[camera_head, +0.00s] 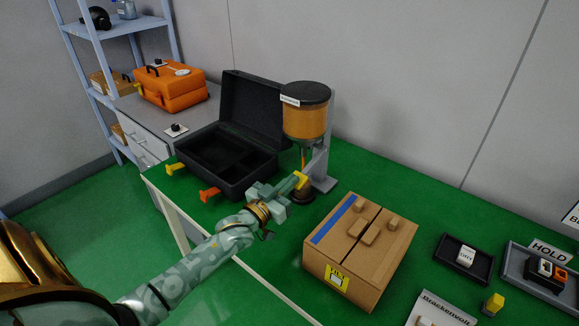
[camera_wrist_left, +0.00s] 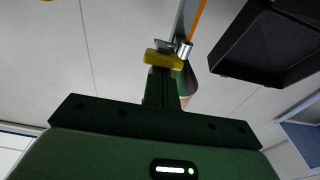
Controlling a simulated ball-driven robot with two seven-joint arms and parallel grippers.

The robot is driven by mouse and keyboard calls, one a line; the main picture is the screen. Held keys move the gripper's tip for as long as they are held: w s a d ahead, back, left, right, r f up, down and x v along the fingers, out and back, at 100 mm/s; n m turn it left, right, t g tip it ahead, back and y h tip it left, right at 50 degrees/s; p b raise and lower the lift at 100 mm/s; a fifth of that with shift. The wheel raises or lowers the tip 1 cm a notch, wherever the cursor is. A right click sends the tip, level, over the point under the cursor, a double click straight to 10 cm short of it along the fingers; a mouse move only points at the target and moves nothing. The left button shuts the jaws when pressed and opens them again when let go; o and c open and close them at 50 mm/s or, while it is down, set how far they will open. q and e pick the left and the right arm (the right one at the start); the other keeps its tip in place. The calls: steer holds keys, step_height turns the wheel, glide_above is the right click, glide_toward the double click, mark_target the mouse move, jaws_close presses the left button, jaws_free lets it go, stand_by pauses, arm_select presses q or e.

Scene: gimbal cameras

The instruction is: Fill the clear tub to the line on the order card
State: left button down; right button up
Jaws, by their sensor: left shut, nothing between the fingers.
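A dispenser (camera_head: 305,122) with a dark lid and an orange-filled clear hopper stands on a grey stand at the back of the green table. A thin orange stream (camera_head: 303,158) shows below its spout, and again in the left wrist view (camera_wrist_left: 198,20). My left gripper (camera_head: 300,181) is shut and empty at the dispenser's lower front. A yellow piece (camera_wrist_left: 164,60) shows at its tips; I cannot tell whether they touch the dispenser. A dark brown round shape (camera_head: 303,195) sits below the spout, partly hidden by the gripper. I cannot make out the clear tub or its line.
An open black case (camera_head: 232,180) stands left of the dispenser. A cardboard box (camera_head: 340,250) with a yellow label stands to the right. Farther right are a black tray (camera_head: 450,268), a tray by a HOLD sign (camera_head: 549,251), a yellow block (camera_head: 493,304) and a Brackenwell card (camera_head: 445,308).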

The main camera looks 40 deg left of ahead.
stand_by(0.8)
arm_select(q)
steer(key=s+r+p, duration=0.3)
steer(key=s+p, duration=0.2)
steer(key=s, duration=0.6)
steer(key=shift+a, duration=0.45)
steer(key=shift+r, duration=0.15)
